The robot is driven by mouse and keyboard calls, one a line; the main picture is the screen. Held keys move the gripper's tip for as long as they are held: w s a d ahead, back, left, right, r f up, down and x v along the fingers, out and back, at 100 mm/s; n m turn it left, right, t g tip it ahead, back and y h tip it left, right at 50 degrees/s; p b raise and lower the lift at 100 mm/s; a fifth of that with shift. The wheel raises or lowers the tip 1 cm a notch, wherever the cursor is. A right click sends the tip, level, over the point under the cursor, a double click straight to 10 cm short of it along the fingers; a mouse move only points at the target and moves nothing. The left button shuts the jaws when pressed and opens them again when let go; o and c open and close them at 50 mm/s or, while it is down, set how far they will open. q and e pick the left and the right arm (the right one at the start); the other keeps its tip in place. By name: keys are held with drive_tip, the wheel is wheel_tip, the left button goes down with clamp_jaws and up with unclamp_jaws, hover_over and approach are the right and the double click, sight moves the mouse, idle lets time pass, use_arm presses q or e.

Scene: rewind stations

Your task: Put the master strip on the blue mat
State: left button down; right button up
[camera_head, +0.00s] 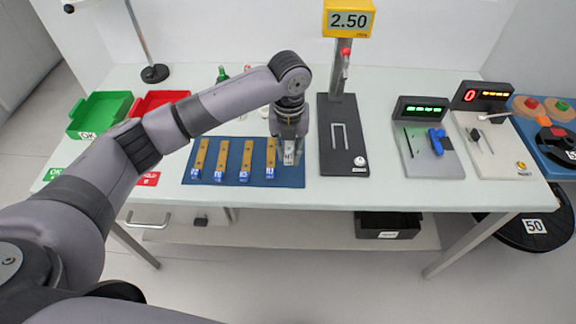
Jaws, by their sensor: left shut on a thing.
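The blue mat (240,183) lies on the table and holds several brass-coloured strips with blue, labelled lower ends in a row. My left gripper (289,137) points down over the right end of the mat and is shut on a pale silvery strip, the master strip (290,157), with a small label that is too small to read surely. The strip hangs upright in the picture, just right of the rightmost brass strip (271,155). I cannot tell whether its lower end touches the mat. The gripper hides its upper part. My right gripper is not in view.
A gauge stand (344,160) with a yellow 2.50 display (348,20) stands close to the right of the mat. Two devices with displays (421,108) (483,96) are farther right. Green (99,112) and red (160,101) trays are at left. My left arm crosses the table's left side.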

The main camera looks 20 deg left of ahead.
sight(290, 176)
use_arm(q)
wheel_tip(290, 176, down, 2)
drive_tip(key=shift+d+f, duration=0.1)
drive_tip(key=shift+f, duration=0.35)
wheel_tip(290, 176, down, 3)
drive_tip(key=shift+f, duration=0.6)
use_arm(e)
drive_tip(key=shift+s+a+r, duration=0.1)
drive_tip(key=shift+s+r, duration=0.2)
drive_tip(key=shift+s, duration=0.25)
use_arm(q)
drive_tip(key=shift+f, duration=0.1)
drive_tip(key=c, duration=1.5)
unclamp_jaws()
drive_tip(key=shift+o, duration=0.2)
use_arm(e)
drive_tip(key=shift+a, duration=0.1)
